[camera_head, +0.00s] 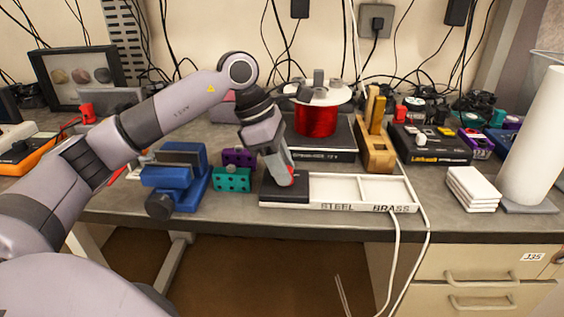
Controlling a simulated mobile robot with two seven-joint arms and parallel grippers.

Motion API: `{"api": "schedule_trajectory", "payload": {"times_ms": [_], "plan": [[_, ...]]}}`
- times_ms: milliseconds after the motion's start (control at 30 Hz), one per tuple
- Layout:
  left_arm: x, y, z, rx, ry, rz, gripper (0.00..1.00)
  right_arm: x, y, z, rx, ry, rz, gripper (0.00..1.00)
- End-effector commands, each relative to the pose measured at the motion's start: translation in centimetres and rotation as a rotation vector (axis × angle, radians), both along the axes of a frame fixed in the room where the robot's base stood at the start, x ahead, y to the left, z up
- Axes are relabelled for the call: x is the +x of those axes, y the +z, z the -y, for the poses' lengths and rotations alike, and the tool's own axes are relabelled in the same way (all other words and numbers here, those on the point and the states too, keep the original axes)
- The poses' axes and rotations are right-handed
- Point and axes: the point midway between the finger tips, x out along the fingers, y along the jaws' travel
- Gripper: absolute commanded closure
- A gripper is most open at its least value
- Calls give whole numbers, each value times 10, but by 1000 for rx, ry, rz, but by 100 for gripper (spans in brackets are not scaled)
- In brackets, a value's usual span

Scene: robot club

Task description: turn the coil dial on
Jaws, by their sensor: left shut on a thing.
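The red coil (316,121) stands under a white round plate (318,94) on a black base (322,155) at the back of the bench. A low black box (283,191) sits at the left end of the white tray in front of it. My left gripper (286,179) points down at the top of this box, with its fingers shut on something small. A small red part (292,178) shows at its fingertips; the fingers hide most of it. I cannot tell for sure that it is the coil dial or how it is turned. My right gripper is not in view.
The white tray (363,208), marked STEEL and BRASS, lies at the front edge. A blue vise (176,182) and teal block (232,180) stand left of it. A wooden holder (375,147), white tile stack (472,188) and paper roll (535,140) stand right.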

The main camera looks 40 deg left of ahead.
Motion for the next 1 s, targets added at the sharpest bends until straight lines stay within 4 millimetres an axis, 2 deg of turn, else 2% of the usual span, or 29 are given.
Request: {"api": "schedule_trajectory", "payload": {"times_ms": [500, 1000], "plan": [[4, 2, 0, -2, -490, 2, 96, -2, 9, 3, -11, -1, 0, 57], [6, 1, 1, -1, -918, 3, 96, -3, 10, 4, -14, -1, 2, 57]]}}
